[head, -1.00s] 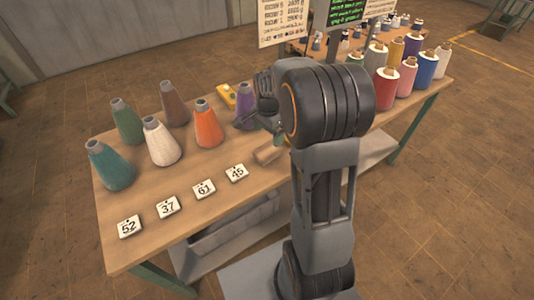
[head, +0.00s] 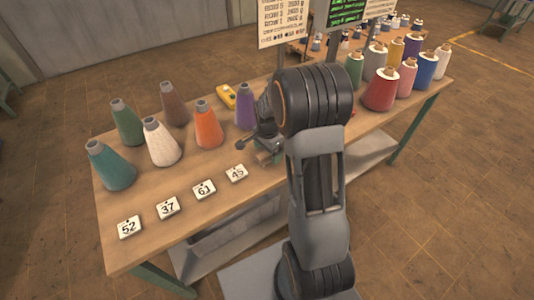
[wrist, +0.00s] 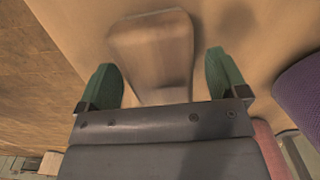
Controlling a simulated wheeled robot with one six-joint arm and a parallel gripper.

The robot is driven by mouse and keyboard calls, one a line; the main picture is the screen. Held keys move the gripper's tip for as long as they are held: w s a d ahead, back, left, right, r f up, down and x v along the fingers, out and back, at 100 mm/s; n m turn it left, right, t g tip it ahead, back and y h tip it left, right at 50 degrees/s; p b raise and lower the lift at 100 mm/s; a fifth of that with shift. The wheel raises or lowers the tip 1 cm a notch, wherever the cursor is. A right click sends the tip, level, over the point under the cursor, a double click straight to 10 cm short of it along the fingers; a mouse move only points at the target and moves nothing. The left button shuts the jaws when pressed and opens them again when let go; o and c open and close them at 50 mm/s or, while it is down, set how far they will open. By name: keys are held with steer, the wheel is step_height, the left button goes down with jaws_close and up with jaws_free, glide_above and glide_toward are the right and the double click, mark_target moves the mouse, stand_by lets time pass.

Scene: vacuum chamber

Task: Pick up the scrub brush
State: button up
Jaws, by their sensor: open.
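The scrub brush, a plain tan wooden block (wrist: 152,45), lies on the tabletop in the wrist view. Its near end is between the two green fingers of my gripper (wrist: 163,80), with a gap on each side. The fingers are open and hold nothing. In the head view my gripper (head: 262,146) is low over the table's front part, and only a small piece of the brush (head: 263,158) shows beneath it. The underside of the brush is hidden.
A purple cone (head: 245,107) stands close behind my gripper, and it also shows in the wrist view (wrist: 299,92). An orange cone (head: 208,127) and several others stand to the left. Number card 45 (head: 237,173) lies just left of the brush. A yellow device (head: 226,95) lies farther back.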

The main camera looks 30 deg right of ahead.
steer(key=c, duration=1.1)
steer(key=shift+o, duration=0.2)
steer(key=shift+r, duration=0.2)
steer(key=shift+r, duration=0.25)
step_height(320, 180, up, 2)
steer(key=shift+r, duration=0.1)
steer(key=s+d+r, duration=0.8)
steer(key=s+r, duration=0.2)
steer(key=s, duration=0.1)
steer(key=shift+d, duration=0.2)
steer(key=shift+s, duration=0.1)
